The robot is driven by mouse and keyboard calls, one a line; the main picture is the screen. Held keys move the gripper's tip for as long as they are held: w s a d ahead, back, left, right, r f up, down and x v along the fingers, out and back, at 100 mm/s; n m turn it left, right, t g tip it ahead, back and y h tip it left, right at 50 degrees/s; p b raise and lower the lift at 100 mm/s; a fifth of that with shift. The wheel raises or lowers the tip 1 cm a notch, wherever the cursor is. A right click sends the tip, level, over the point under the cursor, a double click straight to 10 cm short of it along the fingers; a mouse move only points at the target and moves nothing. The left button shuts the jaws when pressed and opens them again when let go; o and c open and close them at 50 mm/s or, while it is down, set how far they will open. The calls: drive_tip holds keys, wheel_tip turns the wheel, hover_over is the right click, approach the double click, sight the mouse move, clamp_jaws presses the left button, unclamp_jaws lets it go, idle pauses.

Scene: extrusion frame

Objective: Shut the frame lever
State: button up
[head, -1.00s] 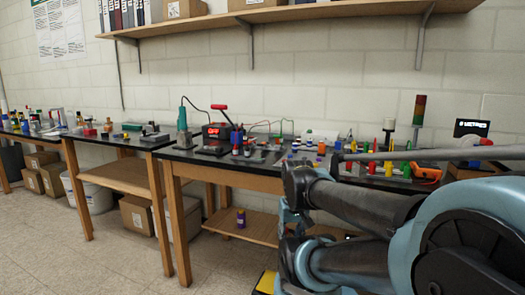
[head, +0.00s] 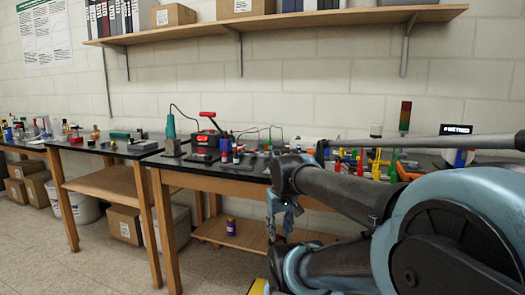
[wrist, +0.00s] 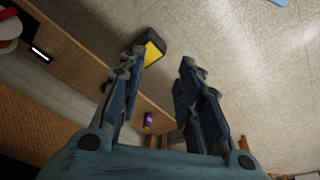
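A red lever handle (head: 208,114) sticks up, tilted, above a dark box with a red lit display (head: 205,140) on the black-topped bench. It looks like the frame lever, but it is too small in view to be sure. My gripper (wrist: 162,58) shows in the wrist view with its two fingers apart and nothing between them. It points down toward the floor beside the bench, away from the lever. The lever does not show in the wrist view.
A green-topped tool (head: 172,136) stands left of the box, with bottles and small coloured parts to the right. A purple can (head: 231,226) sits on the lower shelf. A wall shelf (head: 280,22) runs above. Open floor (head: 100,265) lies in front of the benches.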

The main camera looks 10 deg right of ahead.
drive_tip(key=w+d+r+n, duration=0.2)
drive_tip(key=w+r+n, duration=0.3)
drive_tip(key=w+r, duration=1.55)
drive_tip(key=n+h, duration=0.2)
drive_tip(key=n, duration=0.4)
approach(268, 144)
drive_tip(key=shift+t, duration=0.4)
drive_tip(key=x, duration=1)
drive_tip(key=shift+w+f, duration=0.1)
drive_tip(key=shift+f, duration=0.05)
